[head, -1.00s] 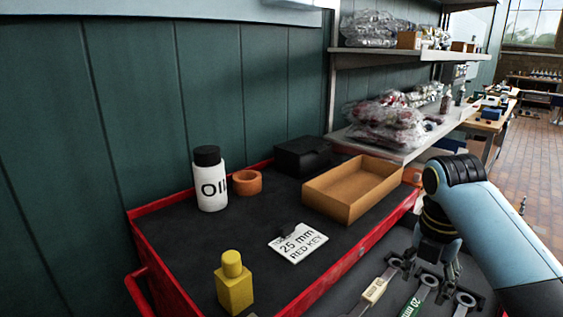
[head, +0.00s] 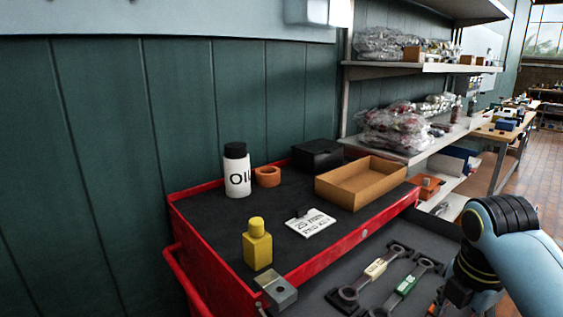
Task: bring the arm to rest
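My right arm (head: 515,245), light blue with a black joint, comes in from the lower right in the head view. Its dark wrist end (head: 470,280) points down near the bottom edge. The fingers of my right gripper are too dark and cut off to read. My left gripper is not in view.
A red cart (head: 190,243) carries an OIL bottle (head: 237,173), an orange ring (head: 267,176), a black box (head: 317,154), an open cardboard box (head: 340,190), a white card (head: 310,222) and a yellow bottle (head: 257,248). A grey metal block (head: 278,292) sits at the front edge. Shelves stand behind.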

